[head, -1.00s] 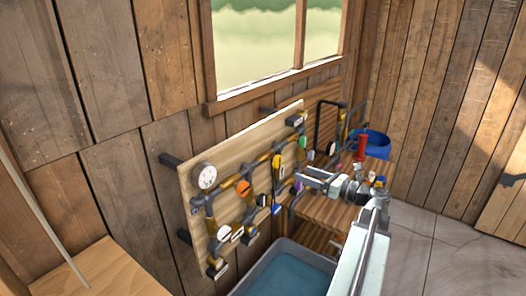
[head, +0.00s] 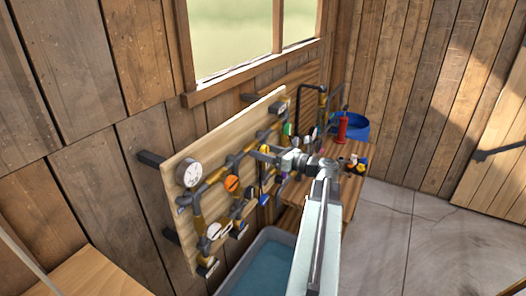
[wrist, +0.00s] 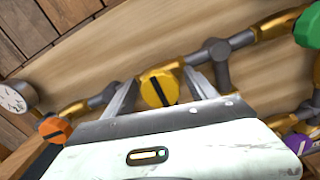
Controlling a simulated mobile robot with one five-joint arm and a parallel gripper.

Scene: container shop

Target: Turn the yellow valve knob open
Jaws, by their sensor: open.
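The yellow valve knob (wrist: 158,88), with a dark slot across its face, sits on the pipework of the wooden board. In the wrist view it lies between the two fingers of my gripper (wrist: 160,82). The fingers are apart, one on each side of the knob. I cannot tell whether either finger touches it. In the head view my gripper (head: 265,156) is at the board, and it largely hides the yellow knob.
An orange knob (wrist: 53,128) is on the left and a green knob (wrist: 308,27) on the right, with a purple knob (wrist: 297,143) lower right. A pressure gauge (head: 188,174) is at the board's left. A water-filled tub (head: 262,268) stands below. A red bottle (head: 342,127) stands on the bench behind.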

